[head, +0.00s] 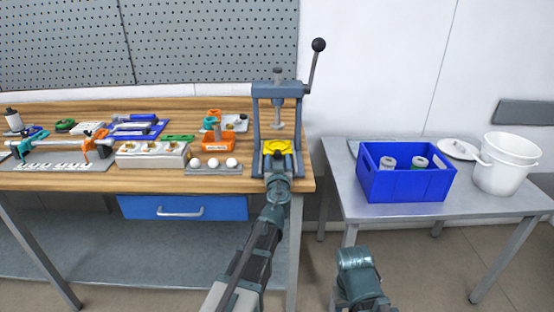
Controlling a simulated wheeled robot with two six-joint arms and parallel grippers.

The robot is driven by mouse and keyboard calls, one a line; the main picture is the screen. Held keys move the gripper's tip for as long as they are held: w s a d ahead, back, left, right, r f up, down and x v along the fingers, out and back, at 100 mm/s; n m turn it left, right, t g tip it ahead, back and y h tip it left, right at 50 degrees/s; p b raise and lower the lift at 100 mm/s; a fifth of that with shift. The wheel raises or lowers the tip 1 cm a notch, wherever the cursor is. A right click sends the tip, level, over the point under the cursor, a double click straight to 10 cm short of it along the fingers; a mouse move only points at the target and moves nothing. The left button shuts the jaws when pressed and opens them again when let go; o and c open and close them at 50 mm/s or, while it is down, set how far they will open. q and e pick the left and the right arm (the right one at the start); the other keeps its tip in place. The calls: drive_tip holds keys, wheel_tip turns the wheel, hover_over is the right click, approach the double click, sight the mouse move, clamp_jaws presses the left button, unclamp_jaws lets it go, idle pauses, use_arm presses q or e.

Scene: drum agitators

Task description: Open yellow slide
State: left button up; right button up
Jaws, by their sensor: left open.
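The yellow slide (284,147) sits low in the frame of a grey press (257,112) at the right end of the wooden bench. The press has a lever with a black ball knob, raised up and to the right. My left gripper (278,158) is open at the front of the yellow slide. Its fingers overlap the slide's front edge in the picture, and I cannot tell whether they touch it. Part of my right arm shows at the bottom, right of centre, in front of the metal table. Its fingers do not show.
Left of the press, the wooden bench (80,181) holds an orange holder (218,142), a tray with white balls (213,169), a switch block (150,155) and clamps. A blue drawer (185,208) is below.

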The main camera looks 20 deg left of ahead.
use_arm(q)
clamp_jaws()
idle(1.4)
